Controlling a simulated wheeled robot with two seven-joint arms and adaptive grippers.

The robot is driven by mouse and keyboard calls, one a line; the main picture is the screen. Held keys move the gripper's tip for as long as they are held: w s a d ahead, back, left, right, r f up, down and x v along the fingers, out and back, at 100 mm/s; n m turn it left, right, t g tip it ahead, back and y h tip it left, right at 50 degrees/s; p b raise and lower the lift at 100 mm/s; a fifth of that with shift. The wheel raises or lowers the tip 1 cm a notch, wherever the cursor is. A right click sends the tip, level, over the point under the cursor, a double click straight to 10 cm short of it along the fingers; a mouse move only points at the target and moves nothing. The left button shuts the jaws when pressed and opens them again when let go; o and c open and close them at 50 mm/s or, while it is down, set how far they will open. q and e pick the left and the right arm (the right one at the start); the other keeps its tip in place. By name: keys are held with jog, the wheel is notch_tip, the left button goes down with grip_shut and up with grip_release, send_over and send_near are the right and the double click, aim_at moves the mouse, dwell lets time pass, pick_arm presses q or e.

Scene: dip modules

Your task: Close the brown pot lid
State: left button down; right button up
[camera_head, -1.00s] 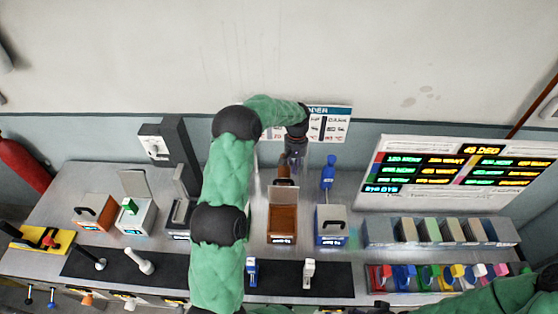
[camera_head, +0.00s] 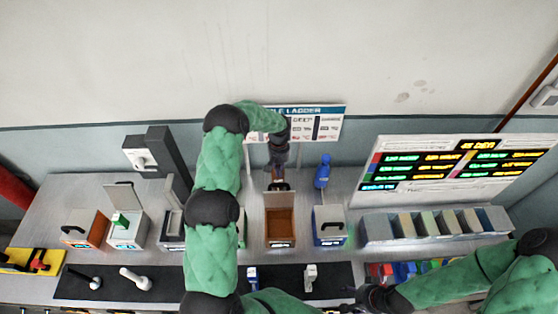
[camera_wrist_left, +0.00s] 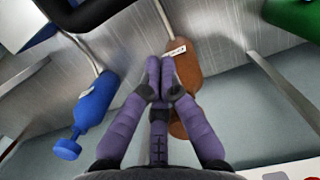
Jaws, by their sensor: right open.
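The brown pot (camera_head: 281,227) is an open box in the middle of the bench. Its lid (camera_head: 280,200) stands raised at the back, with a dark handle near its top. My left gripper (camera_head: 279,169) is behind and above this lid, pointing down. In the left wrist view its purple fingers (camera_wrist_left: 160,64) meet at the tips, with nothing visible between them. They are close beside a brown tool (camera_wrist_left: 188,60) with a white tag; I cannot tell whether they touch it. My right gripper (camera_head: 352,300) is open, low at the front edge, partly cut off.
A blue pot (camera_head: 330,238) stands right of the brown pot, with a blue tool (camera_head: 323,170) behind it. An orange pot (camera_head: 84,232) and an open pot with a green item (camera_head: 119,221) stand left. A color rack (camera_head: 435,225) and lit board (camera_head: 455,170) are at right.

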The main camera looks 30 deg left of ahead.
aim_at(279, 194)
pick_arm(q)
jog(key=s, duration=0.1)
jog(key=s+d+r+p, duration=0.1)
jog(key=s+d, duration=0.1)
jog(key=shift+r+p, duration=0.35)
jog(key=shift+s, duration=0.1)
jog(key=shift+s+d+r+t+b, duration=0.1)
jog(key=shift+s+r+t+b, duration=0.1)
jog(key=shift+t+b, duration=0.15)
jog(key=shift+s+d+y+b, duration=0.1)
jog(key=shift+s+y+b, duration=0.05)
jog(key=shift+y+b, duration=0.2)
